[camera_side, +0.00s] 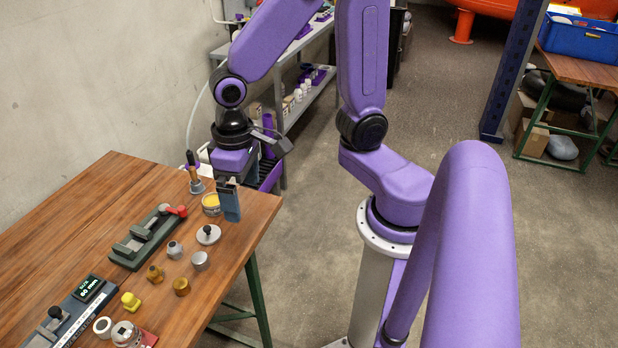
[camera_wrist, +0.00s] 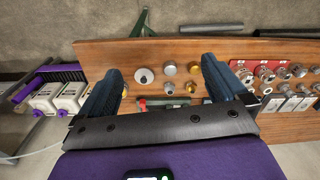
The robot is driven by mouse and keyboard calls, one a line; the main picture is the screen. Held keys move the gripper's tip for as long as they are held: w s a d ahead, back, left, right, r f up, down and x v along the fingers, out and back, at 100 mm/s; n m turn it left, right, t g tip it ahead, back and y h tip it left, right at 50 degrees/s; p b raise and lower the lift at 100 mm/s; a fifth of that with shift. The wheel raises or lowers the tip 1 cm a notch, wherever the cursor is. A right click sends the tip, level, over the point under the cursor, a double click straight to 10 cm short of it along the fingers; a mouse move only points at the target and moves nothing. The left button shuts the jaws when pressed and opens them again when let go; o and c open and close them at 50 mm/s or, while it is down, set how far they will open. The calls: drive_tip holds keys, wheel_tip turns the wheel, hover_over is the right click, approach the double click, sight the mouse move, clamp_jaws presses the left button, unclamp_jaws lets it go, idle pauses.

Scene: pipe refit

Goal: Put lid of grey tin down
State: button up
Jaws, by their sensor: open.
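The lid (camera_side: 208,235), a pale grey disc with a dark knob, lies flat on the wooden table, knob up. It also shows in the wrist view (camera_wrist: 144,76), between my fingers and nearer the left one. The grey tin (camera_side: 211,206) stands open behind it near the table's right edge, with yellow inside. In the wrist view only a yellow sliver shows beside the left finger. My gripper (camera_side: 229,208) is open and empty, its fingers wide apart in the wrist view (camera_wrist: 161,68). It is above the table by the tin, touching neither lid nor tin as far as I can see.
A brush-like tool in a holder (camera_side: 194,178) stands behind the tin. A grey-green fixture with a red handle (camera_side: 150,237) lies left of the lid. Several metal and brass fittings (camera_side: 181,286) stand in front. The table (camera_side: 115,190) is bare at the back left.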

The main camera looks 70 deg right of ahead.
drive_tip(key=s+d+r+n, duration=0.3)
drive_tip(key=s+n, duration=0.7)
drive_tip(key=s, duration=0.2)
drive_tip(key=shift+d+n, duration=0.2)
drive_tip(key=shift+n, duration=0.1)
